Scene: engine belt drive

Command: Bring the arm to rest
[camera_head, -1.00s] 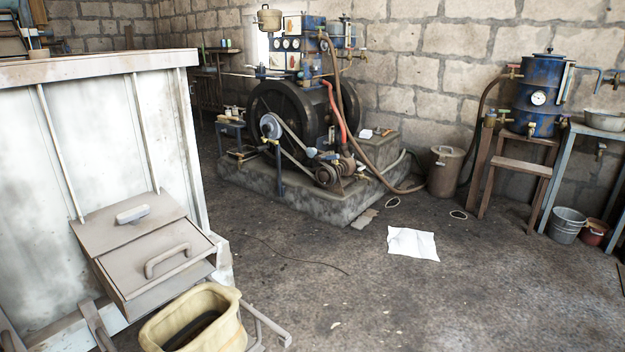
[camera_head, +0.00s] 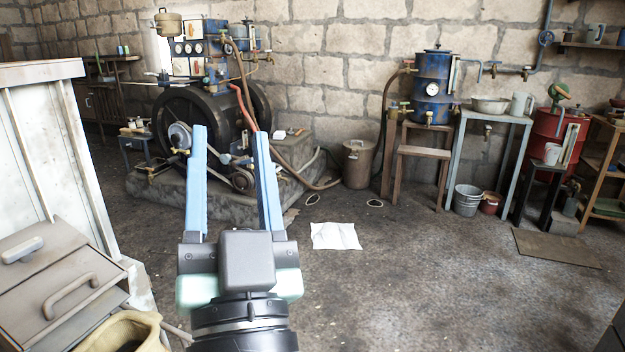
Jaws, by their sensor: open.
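My gripper (camera_head: 230,140) is in the lower left-centre of the head view, pointing up and away from me. Its two blue fingers stand wide apart with nothing between them. Beyond them is the engine (camera_head: 205,105), with a dark flywheel and a belt drive, on a concrete block (camera_head: 165,188). The fingers overlap part of the engine and block in the picture and hide some of the belt area. The gripper appears well in front of the engine, not touching anything.
A pale cabinet (camera_head: 48,125) and a lidded box (camera_head: 55,285) stand close on the left, with a yellowish bag (camera_head: 122,330) below. A white sheet (camera_head: 335,236) lies on the floor. A blue drum (camera_head: 432,85) and a metal table (camera_head: 490,117) stand right.

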